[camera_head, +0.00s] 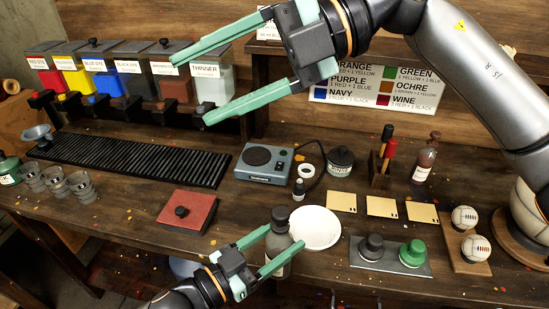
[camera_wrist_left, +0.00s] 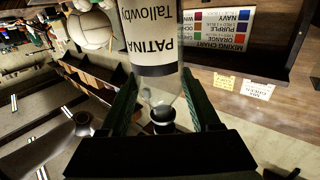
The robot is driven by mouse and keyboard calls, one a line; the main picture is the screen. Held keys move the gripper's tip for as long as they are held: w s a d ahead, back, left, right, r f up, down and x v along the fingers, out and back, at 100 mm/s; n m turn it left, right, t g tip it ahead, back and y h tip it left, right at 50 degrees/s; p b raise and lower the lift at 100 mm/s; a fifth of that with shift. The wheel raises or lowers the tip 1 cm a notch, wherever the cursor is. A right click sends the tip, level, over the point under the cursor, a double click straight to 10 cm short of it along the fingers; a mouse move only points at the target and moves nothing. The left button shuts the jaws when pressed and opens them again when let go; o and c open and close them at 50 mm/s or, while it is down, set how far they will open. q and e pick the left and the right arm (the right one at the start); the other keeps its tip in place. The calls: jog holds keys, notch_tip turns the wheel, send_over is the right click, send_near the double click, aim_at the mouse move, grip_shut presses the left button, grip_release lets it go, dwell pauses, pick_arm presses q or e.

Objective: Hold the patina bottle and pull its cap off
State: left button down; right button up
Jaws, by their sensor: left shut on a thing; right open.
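The patina bottle (camera_head: 279,241) is a dark bottle with a dark cap (camera_head: 279,214) on its top, near the table's front edge in the head view. My left gripper (camera_head: 286,236) is shut on the bottle's body, one finger on each side. In the left wrist view the bottle's label (camera_wrist_left: 150,38) reads PATINA upside down, with the bottle between the fingers. I cannot tell whether the bottle's base touches anything. My right gripper (camera_head: 192,90) is open and empty, high over the back left of the table, well away from the bottle.
A white dish (camera_head: 317,228) sits right beside the bottle. A red pad with a knob (camera_head: 187,210) is to the left. A grey tray (camera_head: 420,268) with a dark and a green knob, and two balls (camera_head: 465,218), are to the right. Colour bins line the back left.

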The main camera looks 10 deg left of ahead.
notch_tip(320, 180, down, 7)
jog(key=s+t+h, duration=0.2)
jog(key=h, duration=0.4)
jog(key=m+t+h, duration=0.3)
jog(key=t+h, duration=0.2)
jog(key=h, duration=0.2)
send_near(278, 210)
jog(key=f, duration=0.3)
jog(key=w+f, duration=0.1)
jog(key=f, duration=0.5)
jog(key=shift+w+d+f, duration=0.1)
jog(key=shift+w+f, duration=0.2)
jog(key=shift+f, duration=0.1)
grip_shut()
jog(key=shift+r, duration=0.2)
jog(key=shift+r, duration=0.95)
jog(key=shift+r, duration=0.1)
